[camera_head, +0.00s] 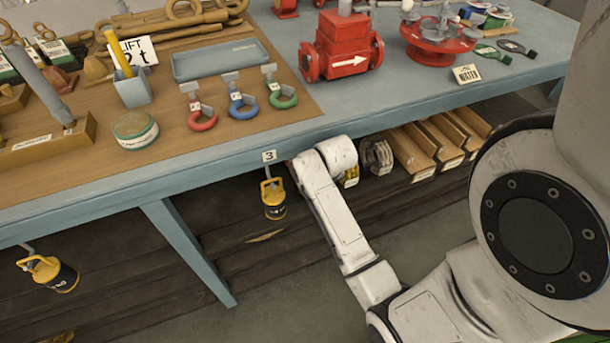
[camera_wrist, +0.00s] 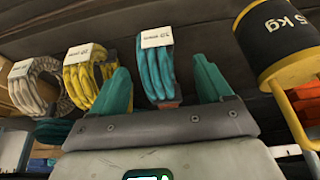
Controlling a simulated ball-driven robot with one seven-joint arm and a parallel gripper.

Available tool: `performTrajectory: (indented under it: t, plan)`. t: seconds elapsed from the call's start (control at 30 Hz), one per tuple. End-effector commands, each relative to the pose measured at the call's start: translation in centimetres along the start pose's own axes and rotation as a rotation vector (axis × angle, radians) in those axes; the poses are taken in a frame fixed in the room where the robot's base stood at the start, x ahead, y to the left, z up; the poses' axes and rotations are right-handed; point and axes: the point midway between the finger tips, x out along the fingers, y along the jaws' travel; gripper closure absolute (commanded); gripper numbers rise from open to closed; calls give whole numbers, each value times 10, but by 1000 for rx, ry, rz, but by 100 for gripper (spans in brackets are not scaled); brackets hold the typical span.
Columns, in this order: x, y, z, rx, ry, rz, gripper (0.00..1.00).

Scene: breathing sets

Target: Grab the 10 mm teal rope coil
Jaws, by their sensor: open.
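The teal rope coil (camera_wrist: 153,78) shows in the wrist view, with a white label (camera_wrist: 157,37) near its top that reads upside down. My gripper (camera_wrist: 160,64) has two teal fingers spread apart, one on each side of the coil in the picture, with gaps between. Whether the coil is between the fingers or just beyond them, I cannot tell. In the head view my arm reaches under the table edge; the gripper and teal coil are hidden there.
A black and yellow weight (camera_wrist: 272,47) is close on the right. The blue table (camera_head: 420,100) edge is above my arm; wooden bins (camera_head: 410,150) stand beneath it.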

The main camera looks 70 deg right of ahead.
Motion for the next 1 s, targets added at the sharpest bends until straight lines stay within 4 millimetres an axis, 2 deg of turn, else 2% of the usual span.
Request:
performTrajectory:
  t: [0.1, 0.37, 0.7, 1.0]
  plan:
    - [20, 1, 1, 1, -2, 1, 21]
    - [40, 0, 2, 0, -1, 0, 21]
    - [83, 2, 5, -1, -2, 0, 21]
    - [87, 2, 5, -1, 0, 0, 21]
